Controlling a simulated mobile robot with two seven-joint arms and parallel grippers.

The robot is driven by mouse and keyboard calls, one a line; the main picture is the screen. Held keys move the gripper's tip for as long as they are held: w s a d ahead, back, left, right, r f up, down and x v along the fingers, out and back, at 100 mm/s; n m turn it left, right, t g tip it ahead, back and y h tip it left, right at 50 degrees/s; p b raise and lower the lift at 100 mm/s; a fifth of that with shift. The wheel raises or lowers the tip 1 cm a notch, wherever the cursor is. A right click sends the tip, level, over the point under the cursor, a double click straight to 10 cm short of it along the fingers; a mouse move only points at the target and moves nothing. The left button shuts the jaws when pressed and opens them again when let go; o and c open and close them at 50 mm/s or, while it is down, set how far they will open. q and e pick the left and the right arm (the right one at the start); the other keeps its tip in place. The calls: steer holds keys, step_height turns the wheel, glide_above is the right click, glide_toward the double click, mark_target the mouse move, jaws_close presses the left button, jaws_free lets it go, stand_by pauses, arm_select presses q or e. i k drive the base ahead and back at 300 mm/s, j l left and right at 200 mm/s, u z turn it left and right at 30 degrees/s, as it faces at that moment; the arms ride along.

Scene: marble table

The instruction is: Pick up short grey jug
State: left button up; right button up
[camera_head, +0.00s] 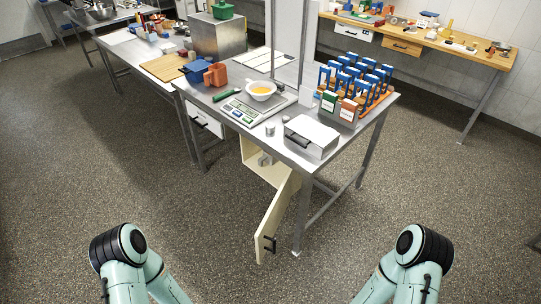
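No object clearly reads as a short grey jug at this size. A small grey cylinder (270,129) stands upright on the near table (232,131), just in front of the scale; I cannot tell whether it has a handle or spout. A grey object (264,160) sits inside the open cabinet under that table, partly hidden and too small to identify. Only the bent parts of my two arms show at the bottom left and bottom right. Both grippers are outside the picture.
The cabinet door (272,222) hangs open toward me. A scale (248,112) holds a white bowl (261,90) with yellow contents. A grey box (311,136) and rack of blue-handled items (352,85) stand to the right. The floor (200,235) ahead is mostly clear.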

mark_target(266, 158)
steer(key=i+j+z, duration=0.55)
steer(key=i+j, duration=0.25)
steer(key=i+j+z, duration=0.15)
steer(key=z, duration=0.2)
steer(key=i+j+z, duration=0.2)
steer(key=z, duration=0.2)
steer(key=i+j+z, duration=0.1)
steer(key=j+z, duration=0.25)
